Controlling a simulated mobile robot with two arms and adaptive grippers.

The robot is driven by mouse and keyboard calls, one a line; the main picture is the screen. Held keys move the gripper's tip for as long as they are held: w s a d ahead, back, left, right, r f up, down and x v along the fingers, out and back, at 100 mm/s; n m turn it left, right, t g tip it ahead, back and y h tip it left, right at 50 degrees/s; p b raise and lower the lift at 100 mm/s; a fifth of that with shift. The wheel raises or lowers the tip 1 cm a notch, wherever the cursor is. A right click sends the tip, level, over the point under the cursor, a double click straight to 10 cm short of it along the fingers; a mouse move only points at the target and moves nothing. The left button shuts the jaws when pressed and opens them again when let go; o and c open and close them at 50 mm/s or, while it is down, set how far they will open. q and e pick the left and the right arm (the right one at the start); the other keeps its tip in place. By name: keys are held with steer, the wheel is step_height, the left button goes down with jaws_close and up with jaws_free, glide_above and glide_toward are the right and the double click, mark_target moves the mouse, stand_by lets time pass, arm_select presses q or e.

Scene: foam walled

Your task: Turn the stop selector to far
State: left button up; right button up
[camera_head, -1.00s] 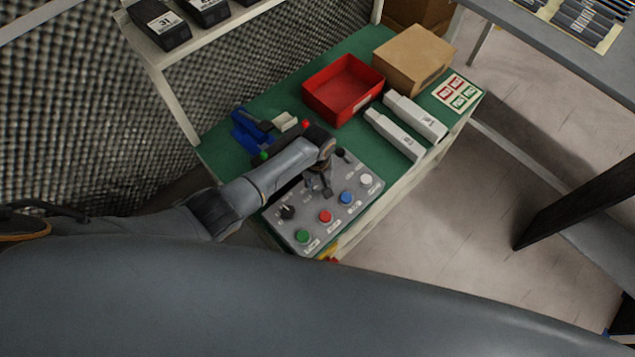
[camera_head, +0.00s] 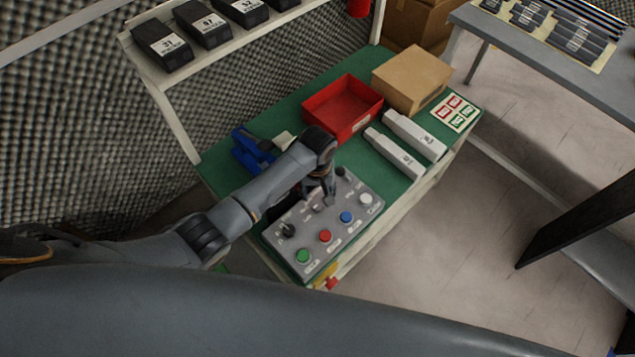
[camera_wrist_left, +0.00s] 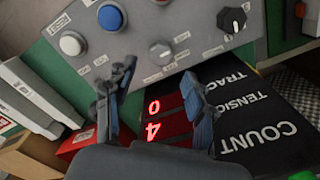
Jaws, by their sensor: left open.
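The grey control panel (camera_head: 335,230) lies on the green bench top; it also fills the top of the left wrist view (camera_wrist_left: 195,45). The labels are too small to tell which is the stop selector. My left gripper (camera_head: 322,196) is open above the panel; in the wrist view its fingers (camera_wrist_left: 156,78) stand either side of the grey knob, apparently not touching it. My right gripper is not seen.
Green, red (camera_head: 325,236), blue (camera_head: 346,217) and white (camera_head: 365,199) buttons sit close by on the panel. A display with red digits (camera_wrist_left: 155,118) adjoins it. A red bin (camera_head: 343,105), cardboard box (camera_head: 412,78) and two white boxes (camera_head: 415,135) stand behind.

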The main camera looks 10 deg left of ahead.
mark_target(317, 205)
arm_select(q)
step_height(317, 205, up, 6)
steer(key=shift+f, duration=0.15)
stand_by(0.6)
